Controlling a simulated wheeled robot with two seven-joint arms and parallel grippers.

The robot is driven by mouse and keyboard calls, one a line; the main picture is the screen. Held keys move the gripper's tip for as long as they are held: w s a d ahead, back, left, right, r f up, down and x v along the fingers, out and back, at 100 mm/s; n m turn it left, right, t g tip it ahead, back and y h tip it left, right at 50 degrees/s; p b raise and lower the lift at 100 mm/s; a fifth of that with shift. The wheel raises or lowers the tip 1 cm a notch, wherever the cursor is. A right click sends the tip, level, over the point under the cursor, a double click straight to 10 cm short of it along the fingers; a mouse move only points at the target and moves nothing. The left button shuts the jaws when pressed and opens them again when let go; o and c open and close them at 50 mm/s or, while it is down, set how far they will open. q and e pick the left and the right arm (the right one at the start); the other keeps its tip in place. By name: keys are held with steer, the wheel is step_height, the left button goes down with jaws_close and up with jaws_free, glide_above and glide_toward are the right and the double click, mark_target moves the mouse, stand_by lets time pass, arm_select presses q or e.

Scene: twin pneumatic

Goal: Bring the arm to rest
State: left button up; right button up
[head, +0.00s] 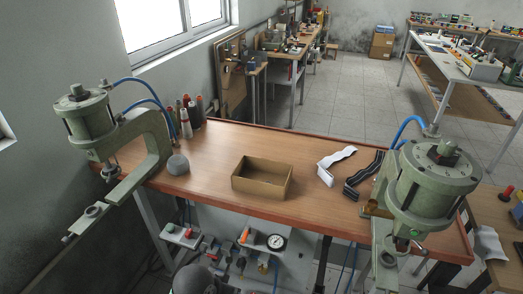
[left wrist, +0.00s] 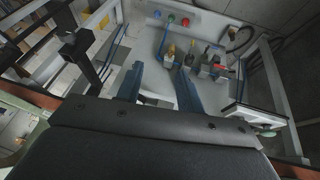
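My left gripper (left wrist: 159,78) shows in the left wrist view with its two bluish fingers apart and nothing between them. It points at the light panel (left wrist: 147,45) with fittings under the workbench. In the head view a dark rounded part, likely of my arm, shows at the bottom edge, below the front of the bench; no fingers show there. My right gripper is in neither view. The wooden workbench (head: 215,150) carries a green pneumatic press at the left (head: 90,120) and another at the right (head: 435,185).
An open cardboard box (head: 262,188) stands mid-bench. A grey ball-like thing (head: 177,164) and several tubes (head: 187,125) are at the left. White (head: 328,172) and black (head: 362,180) strips lie to the right. A gauge (head: 276,242) and valves sit below the bench front.

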arm_select(q)
steer(key=s+a+f+n+y, duration=0.2)
steer(key=s+a+f+y, duration=0.15)
steer(key=s+a, duration=0.9)
steer(key=s+d+f+b+x, duration=0.1)
steer(key=s+x, duration=0.1)
steer(key=x, duration=1)
steer(key=s+d+x, duration=0.1)
steer(key=s+x, duration=0.1)
steer(key=x, duration=1)
steer(key=s+f+g, duration=0.1)
steer(key=s+f, duration=0.3)
steer(key=f, duration=0.9)
steer(key=s+f+b, duration=0.1)
steer(key=s+f, duration=0.3)
steer(key=f, duration=0.9)
steer(key=shift+s+g, duration=0.2)
steer(key=shift+g, duration=0.2)
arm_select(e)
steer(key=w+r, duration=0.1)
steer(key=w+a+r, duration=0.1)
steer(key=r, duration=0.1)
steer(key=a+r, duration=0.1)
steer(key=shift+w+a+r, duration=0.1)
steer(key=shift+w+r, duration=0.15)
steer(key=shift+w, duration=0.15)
arm_select(q)
steer(key=shift+d+f+h, duration=0.1)
steer(key=shift+f+h, duration=0.05)
steer(key=shift+h, duration=0.1)
